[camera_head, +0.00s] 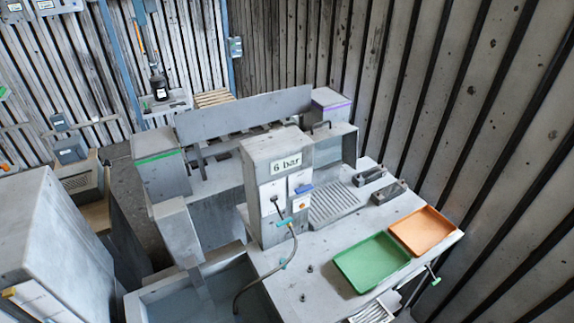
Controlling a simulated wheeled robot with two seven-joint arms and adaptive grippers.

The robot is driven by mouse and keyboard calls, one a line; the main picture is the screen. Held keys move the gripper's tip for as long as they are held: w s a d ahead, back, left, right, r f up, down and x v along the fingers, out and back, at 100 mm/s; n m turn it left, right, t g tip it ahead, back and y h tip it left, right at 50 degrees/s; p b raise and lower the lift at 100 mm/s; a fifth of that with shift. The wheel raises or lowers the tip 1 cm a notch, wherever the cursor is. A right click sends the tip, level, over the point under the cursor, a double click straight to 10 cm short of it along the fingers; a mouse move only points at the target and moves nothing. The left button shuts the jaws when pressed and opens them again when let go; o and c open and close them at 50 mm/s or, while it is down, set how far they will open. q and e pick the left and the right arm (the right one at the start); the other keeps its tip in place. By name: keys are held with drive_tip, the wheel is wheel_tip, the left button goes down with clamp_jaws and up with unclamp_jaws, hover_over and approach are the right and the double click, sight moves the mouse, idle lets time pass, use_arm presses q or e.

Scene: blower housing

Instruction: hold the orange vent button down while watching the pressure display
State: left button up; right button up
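The pressure display (287,165) reads "6 bar" and sits high on the front of a grey box-shaped unit (260,155) on the bench. A small orange button (301,206) is on the right white panel of that unit, below a blue part (304,189). It is too small to tell whether the button is pressed. Nothing visible touches it. Neither of my grippers is in the head view.
A dark hose (270,271) with teal fittings hangs from the unit's front into a grey basin (205,300). A green tray (371,290) and an orange tray (424,254) lie at the bench's right.

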use_arm(q)
clamp_jaws()
idle(1.3)
